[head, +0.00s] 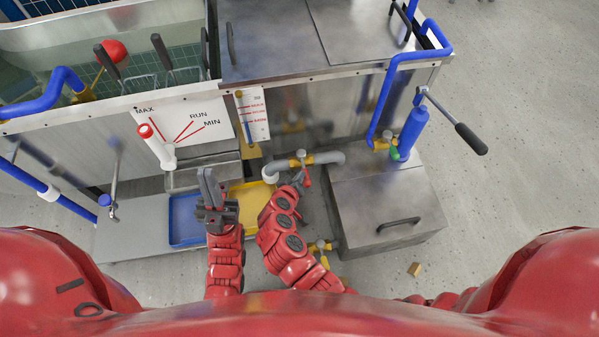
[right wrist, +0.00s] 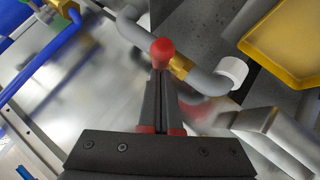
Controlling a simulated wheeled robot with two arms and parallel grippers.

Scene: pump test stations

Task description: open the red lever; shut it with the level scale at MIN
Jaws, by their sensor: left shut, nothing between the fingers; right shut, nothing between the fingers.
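The red lever (head: 306,171) sits on a brass valve in the grey pipe at the middle of the head view. In the right wrist view its round red knob (right wrist: 162,50) shows just beyond my right fingertips. My right gripper (head: 297,182) is shut and empty, close beside the lever; I cannot tell if it touches. My left gripper (head: 208,180) is shut and empty, pointing up over the trays. The level scale (head: 253,115) is a white strip with red and blue marks on the tank front; its level is too small to read.
A white plate (head: 205,115) reads MAX, RUN, MIN, with a red-tipped white handle (head: 155,145) before it. Blue (head: 184,220) and yellow (head: 250,197) trays lie below. A grey metal box (head: 385,190) and a blue cylinder pump (head: 411,132) stand right.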

